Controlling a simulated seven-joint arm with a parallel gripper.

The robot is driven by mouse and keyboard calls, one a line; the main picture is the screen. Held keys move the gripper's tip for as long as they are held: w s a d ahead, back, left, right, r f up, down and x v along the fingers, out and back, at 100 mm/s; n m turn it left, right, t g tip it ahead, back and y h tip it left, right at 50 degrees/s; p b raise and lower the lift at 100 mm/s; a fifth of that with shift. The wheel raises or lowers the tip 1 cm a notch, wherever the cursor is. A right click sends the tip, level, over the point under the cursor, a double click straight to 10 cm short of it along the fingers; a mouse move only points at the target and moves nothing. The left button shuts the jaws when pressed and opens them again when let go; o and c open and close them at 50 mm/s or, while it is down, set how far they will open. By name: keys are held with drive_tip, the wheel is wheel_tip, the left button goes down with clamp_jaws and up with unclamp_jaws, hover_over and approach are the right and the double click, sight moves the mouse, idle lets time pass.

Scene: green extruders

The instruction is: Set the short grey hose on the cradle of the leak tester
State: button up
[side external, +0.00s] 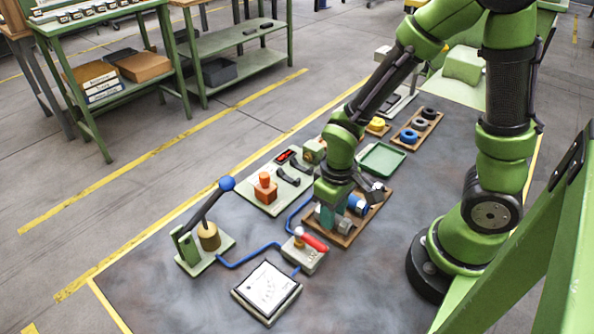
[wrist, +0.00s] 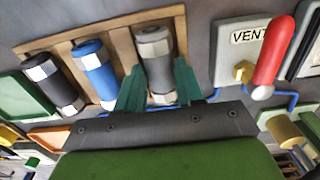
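The short grey hose (wrist: 156,58) lies in a wooden tray (wrist: 112,24), rightmost in the wrist view, beside a blue hose (wrist: 94,68) and a black hose (wrist: 53,82). My gripper (wrist: 160,72) has its teal fingers on either side of the grey hose near its lower collar. The fingers look slightly apart from it, and no firm hold shows. In the side view my gripper (side external: 340,213) is low over the tray and partly hides the hoses. The leak tester (side external: 262,203) is a pale plate with an orange clamp and a red display. Its dark curved cradle (side external: 289,176) is empty.
A vent block with a red handle (side external: 314,242) stands close to the tray. A lever pump with a blue knob (side external: 227,184) and a white gauge pad (side external: 268,290) lie beyond it, joined by blue tubing. A green tray (side external: 383,158) and ring tray (side external: 417,128) sit behind.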

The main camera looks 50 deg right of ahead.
drive_tip(key=shift+r, duration=0.1)
idle(0.4)
drive_tip(key=shift+r, duration=2.45)
drive_tip(key=shift+d+f, duration=0.1)
drive_tip(key=shift+f, duration=0.05)
drive_tip(key=w+d+r+m, duration=0.2)
drive_tip(key=w+d+m, duration=0.1)
drive_tip(key=w+m, duration=0.55)
drive_tip(key=w+d+r+m, duration=0.3)
drive_tip(key=w+d+m, duration=0.1)
drive_tip(key=w+m, duration=0.5)
drive_tip(key=shift+m, duration=0.25)
drive_tip(key=shift+s+a+f, duration=0.1)
drive_tip(key=shift+s+f, duration=0.1)
drive_tip(key=shift+f, duration=1.2)
drive_tip(key=shift+s+d+f, duration=0.1)
drive_tip(key=shift+s+f, duration=0.15)
drive_tip(key=shift+f, duration=1.2)
drive_tip(key=shift+s+a+f, duration=0.1)
drive_tip(key=shift+s+f, duration=0.1)
drive_tip(key=shift+f, duration=1.2)
